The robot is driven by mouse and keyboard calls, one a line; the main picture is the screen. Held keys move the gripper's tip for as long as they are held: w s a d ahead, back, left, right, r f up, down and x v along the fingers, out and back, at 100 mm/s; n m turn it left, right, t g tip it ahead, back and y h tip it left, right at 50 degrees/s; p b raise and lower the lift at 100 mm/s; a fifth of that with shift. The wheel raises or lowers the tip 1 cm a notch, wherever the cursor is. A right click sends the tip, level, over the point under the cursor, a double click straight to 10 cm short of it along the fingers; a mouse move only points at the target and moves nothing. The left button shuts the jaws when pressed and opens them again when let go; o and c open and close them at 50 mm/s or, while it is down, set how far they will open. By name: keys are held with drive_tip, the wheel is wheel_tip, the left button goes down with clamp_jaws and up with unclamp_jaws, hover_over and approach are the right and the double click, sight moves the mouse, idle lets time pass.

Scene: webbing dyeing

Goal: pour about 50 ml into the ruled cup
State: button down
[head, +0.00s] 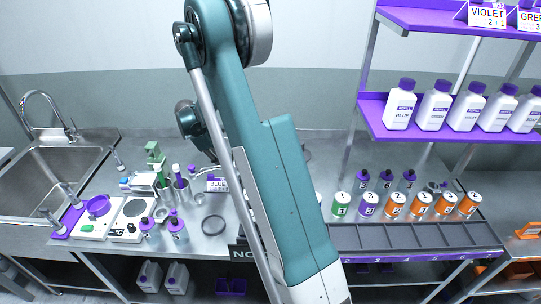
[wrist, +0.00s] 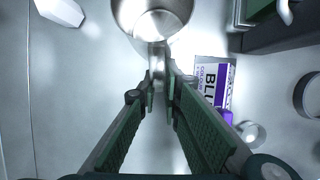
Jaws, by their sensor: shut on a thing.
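My gripper (wrist: 160,78) is closed on the handle (wrist: 158,60) of a shiny steel jug (wrist: 126,14) at the top of the wrist view. Its green-padded fingers reach up from the bottom corners and meet at the handle. The jug is cut off by the frame edge; a pale round area shows inside it, and I cannot tell how full it is. In the head view my arm hides the gripper and most likely the jug. I cannot make out the ruled cup for certain in either view.
A box marked BLUE (wrist: 212,82) lies right of the jug, with a dark ring (wrist: 308,96) farther right. In the head view, numbered cans (head: 395,206) stand behind the compartment rack, refill bottles (head: 400,104) on a purple shelf, and a sink (head: 55,170) at left.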

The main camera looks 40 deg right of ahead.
drive_tip(key=shift+d+r, duration=0.1)
drive_tip(key=shift+r, duration=0.1)
drive_tip(key=p, duration=0.1)
drive_tip(key=r+t+y+p, duration=0.1)
drive_tip(key=d+r+p, duration=0.1)
drive_tip(key=shift+s+r+y, duration=0.2)
drive_tip(key=shift+s+y, duration=0.2)
drive_tip(key=shift+s+d+r+t+y+p, duration=0.35)
drive_tip(key=shift+d+r+t+y+p, duration=0.1)
drive_tip(key=shift+r+t+y+p, duration=0.35)
drive_tip(key=s+d+r+t+y+p, duration=0.2)
drive_tip(key=s+d+r+t+y, duration=0.1)
drive_tip(key=d+r+t+y, duration=0.2)
wheel_tip(320, 180, up, 5)
drive_tip(key=shift+s+f+y+p, duration=0.2)
drive_tip(key=shift+s+y+p, duration=0.15)
drive_tip(key=shift+y, duration=0.85)
drive_tip(key=shift+s+d+r+t+b, duration=0.1)
drive_tip(key=shift+d+r+t+b, duration=0.05)
drive_tip(key=shift+t+b, duration=0.2)
drive_tip(key=shift+s+d+r+t+y+b, duration=0.35)
drive_tip(key=shift+s+d+r+y+b, duration=0.15)
drive_tip(key=shift+d+r+y+b, duration=0.15)
